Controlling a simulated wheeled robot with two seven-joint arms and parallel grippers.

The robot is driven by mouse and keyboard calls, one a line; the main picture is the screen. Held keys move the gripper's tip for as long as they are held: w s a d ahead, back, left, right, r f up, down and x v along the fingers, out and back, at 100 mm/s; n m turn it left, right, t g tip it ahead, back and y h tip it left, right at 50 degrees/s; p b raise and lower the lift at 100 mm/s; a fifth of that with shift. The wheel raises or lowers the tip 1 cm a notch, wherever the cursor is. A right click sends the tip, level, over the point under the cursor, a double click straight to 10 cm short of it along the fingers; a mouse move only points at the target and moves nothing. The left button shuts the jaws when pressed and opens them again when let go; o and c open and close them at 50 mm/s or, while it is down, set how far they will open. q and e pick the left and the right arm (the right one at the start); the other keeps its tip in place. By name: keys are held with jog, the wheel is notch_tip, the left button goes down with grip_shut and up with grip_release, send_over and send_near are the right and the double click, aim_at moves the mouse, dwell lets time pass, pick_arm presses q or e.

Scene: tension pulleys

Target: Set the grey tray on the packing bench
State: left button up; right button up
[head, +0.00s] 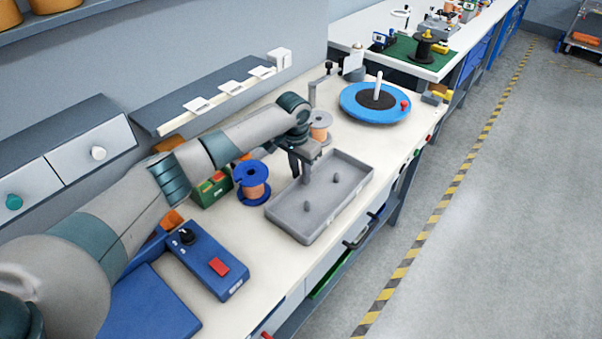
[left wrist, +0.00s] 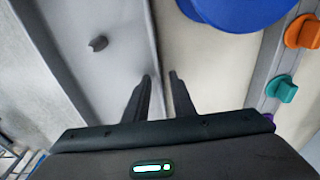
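The grey tray (head: 274,214) is a shallow rectangular box with two short pegs inside. It rests on the cream bench (head: 215,318). My left gripper (head: 299,176) points down at the tray's wall-side long edge. In the left wrist view, the fingers (left wrist: 160,82) stand on either side of the rim of the tray (left wrist: 92,80), one inside and one outside. Whether they press on the rim cannot be made out. My right gripper is out of view.
A blue spool with copper wire (head: 252,183) stands close beside the tray. A blue control box (head: 207,262) lies nearer me. A blue turntable (head: 358,103) sits farther along. Another bench with a green mat (head: 402,52) stands beyond.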

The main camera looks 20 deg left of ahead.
pick_arm(q)
notch_tip(320, 180, up, 12)
jog(key=s+b, duration=0.1)
jog(key=b, duration=0.1)
jog(key=shift+s+a+b, duration=0.15)
jog(key=shift+a+b, duration=0.15)
